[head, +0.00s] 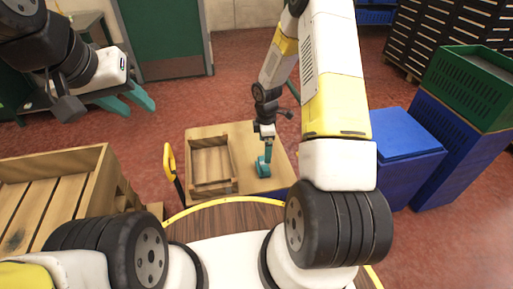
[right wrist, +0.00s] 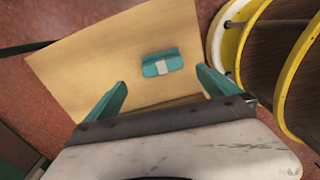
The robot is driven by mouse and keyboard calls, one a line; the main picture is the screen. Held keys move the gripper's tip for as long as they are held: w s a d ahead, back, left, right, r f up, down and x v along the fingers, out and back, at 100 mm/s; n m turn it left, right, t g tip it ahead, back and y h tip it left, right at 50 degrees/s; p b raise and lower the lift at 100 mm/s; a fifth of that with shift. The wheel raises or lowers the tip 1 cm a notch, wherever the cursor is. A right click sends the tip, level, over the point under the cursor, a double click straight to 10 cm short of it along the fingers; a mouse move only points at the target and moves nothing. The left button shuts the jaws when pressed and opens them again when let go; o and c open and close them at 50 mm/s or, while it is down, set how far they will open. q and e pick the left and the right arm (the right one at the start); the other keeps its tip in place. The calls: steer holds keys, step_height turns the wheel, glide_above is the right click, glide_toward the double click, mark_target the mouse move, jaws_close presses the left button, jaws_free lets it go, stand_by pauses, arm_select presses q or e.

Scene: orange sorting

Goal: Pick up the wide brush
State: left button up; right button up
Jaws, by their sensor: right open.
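The wide brush (right wrist: 162,62) is a teal block with a pale patch in the right wrist view. It lies on the tan tabletop (right wrist: 110,50), ahead of and between my right fingers. My right gripper (right wrist: 161,78) is open with its teal fingers apart and nothing between them. In the head view the right gripper (head: 268,150) points down over the table, and the teal brush (head: 263,170) shows just below it; the exact gap is hard to tell. My left gripper (head: 138,108) is open and empty at the upper left, away from the table.
A wooden tray (head: 235,186) sits on the table left of the brush. A slatted wooden crate (head: 103,160) stands at the left. Blue bins (head: 402,135) and a green crate (head: 445,85) stand at the right. A yellow-edged round surface (right wrist: 222,38) lies beside the table.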

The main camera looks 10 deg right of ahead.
mark_target(263, 162)
steer(key=shift+n, duration=0.4)
steer(key=f, duration=1)
steer(key=shift+a+f, duration=0.3)
steer(key=shift+f, duration=0.05)
steer(key=c, duration=1.3)
steer(key=shift+c, duration=0.4)
steer(key=shift+r, duration=0.1)
steer(key=shift+r, duration=0.35)
step_height(263, 162, up, 9)
steer(key=shift+r, duration=0.1)
